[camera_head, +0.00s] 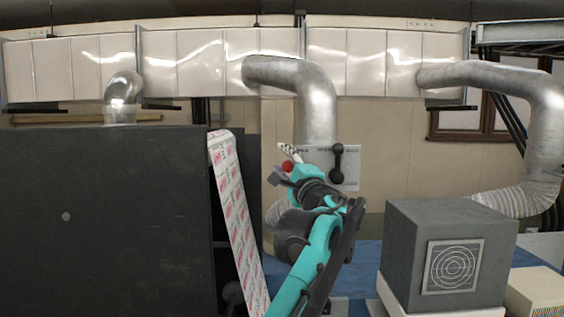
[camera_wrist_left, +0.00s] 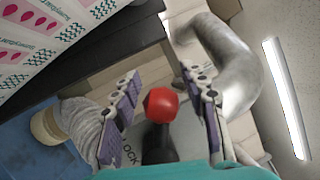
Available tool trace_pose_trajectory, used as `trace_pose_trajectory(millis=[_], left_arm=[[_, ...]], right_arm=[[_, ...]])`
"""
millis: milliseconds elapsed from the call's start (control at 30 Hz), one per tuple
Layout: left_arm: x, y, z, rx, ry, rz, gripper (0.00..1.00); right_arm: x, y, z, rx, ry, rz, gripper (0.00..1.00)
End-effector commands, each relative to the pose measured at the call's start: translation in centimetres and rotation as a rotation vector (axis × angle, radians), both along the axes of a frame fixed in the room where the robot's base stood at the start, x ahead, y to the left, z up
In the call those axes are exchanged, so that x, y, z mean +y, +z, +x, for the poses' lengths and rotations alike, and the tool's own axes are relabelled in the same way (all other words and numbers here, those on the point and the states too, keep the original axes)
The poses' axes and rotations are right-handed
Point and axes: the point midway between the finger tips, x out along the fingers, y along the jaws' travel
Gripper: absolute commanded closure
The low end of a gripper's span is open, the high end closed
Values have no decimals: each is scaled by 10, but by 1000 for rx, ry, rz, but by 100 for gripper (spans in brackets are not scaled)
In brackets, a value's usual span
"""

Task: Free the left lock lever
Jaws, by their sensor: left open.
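The lever's lower part is mostly hidden by my arm in the head view. My right gripper is in neither view.
A pale plate (camera_head: 351,180) behind the gripper carries a second, black lever (camera_head: 338,160). A tall dark cabinet (camera_head: 100,220) and a printed web strip (camera_head: 238,215) stand left. A grey box (camera_head: 440,225) with a round grille stands right. Silver ducts (camera_head: 318,110) hang behind.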

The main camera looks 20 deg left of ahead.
Motion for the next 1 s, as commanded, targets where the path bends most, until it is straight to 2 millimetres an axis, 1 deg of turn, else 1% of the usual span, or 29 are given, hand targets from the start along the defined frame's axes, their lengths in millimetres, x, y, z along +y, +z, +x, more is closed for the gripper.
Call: trace_pose_trajectory(millis=[167, 400, 500, 600, 733, 967, 1000], left_arm=[[-16, -7, -20, 0, -3, 0, 56], [-48, -21, -59, 0, -3, 0, 56], [-58, -26, -72, 0, -2, -1, 56], [-65, -30, -81, 0, -1, -1, 56], [-68, -31, -87, 1, 0, -1, 56], [-69, -32, -87, 0, 1, -1, 56], [-69, -32, -87, 0, 1, -1, 54]], right_arm=[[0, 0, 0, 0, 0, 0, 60], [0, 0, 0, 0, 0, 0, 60], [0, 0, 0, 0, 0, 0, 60], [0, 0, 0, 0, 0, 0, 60], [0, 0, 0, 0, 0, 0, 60], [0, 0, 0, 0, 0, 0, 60], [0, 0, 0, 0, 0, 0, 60]])
